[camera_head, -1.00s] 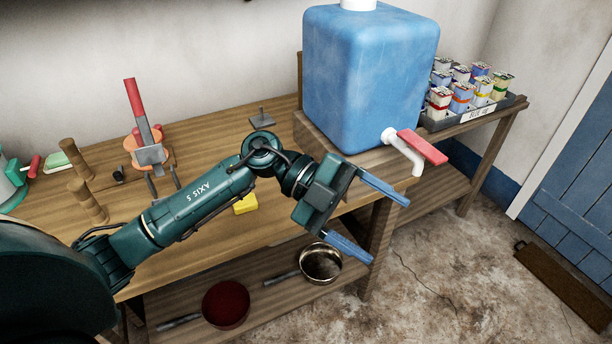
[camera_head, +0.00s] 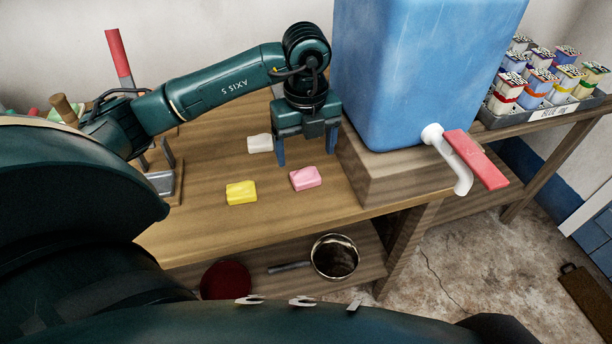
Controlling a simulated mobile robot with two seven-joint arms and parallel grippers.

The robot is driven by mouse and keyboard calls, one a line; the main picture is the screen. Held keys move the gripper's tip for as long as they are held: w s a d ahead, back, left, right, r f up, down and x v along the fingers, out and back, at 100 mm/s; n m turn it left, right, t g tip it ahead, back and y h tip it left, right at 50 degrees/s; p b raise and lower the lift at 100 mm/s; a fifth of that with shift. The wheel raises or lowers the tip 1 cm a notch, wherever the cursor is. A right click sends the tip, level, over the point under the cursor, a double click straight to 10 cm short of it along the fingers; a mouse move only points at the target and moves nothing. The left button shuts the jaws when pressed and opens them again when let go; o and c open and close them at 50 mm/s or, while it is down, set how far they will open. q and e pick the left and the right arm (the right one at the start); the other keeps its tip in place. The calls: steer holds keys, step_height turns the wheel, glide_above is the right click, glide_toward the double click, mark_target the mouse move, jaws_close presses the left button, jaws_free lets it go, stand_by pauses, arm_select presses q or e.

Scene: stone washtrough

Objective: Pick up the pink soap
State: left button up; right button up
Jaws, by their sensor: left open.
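My left gripper (camera_head: 306,158) points down from above, just behind the pink soap as seen here. Its two blue fingers are spread apart, with nothing between them that I can see. The fingertips look close to the bench top; I cannot tell whether they touch it. The pink soap shows clear of the fingers. My right gripper is not in view.
A yellow soap (camera_head: 241,193) lies left of the pink one, and a white soap (camera_head: 260,143) lies behind, beside the left finger. The blue container (camera_head: 425,75) stands close on the right on a wooden block (camera_head: 385,175). A pan (camera_head: 335,257) sits on the lower shelf.

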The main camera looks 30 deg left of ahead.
mark_target(306, 177)
arm_select(q)
step_height(306, 177, down, 6)
steer(key=shift+s+d+r, duration=0.15)
stand_by(0.3)
steer(key=c, duration=1.1)
